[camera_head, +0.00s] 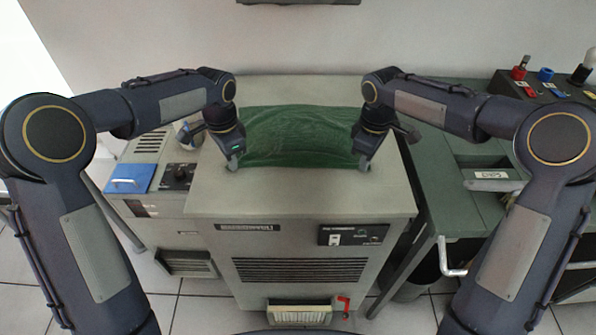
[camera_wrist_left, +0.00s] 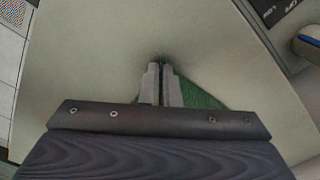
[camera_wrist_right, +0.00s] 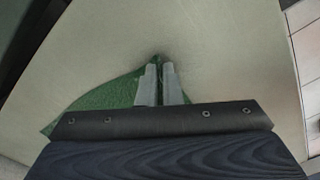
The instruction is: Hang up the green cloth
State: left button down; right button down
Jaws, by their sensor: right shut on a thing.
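The green cloth (camera_head: 300,136) lies spread on the pale top of a machine in the head view, between my two grippers. My left gripper (camera_head: 235,168) is at the cloth's near left corner. In the left wrist view its fingers (camera_wrist_left: 162,75) look nearly together, with green cloth (camera_wrist_left: 203,98) showing beside them; whether they pinch it is hard to see. My right gripper (camera_head: 364,166) is shut on the cloth's near right corner. In the right wrist view its fingers (camera_wrist_right: 158,72) are close together with the cloth (camera_wrist_right: 105,97) to their left.
The machine's pale top (camera_head: 300,193) is bare in front of the cloth. A dark thing is on the wall at top.

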pick_arm(q)
jog(key=shift+a+r, duration=0.1)
pick_arm(e)
jog(key=shift+d, duration=0.1)
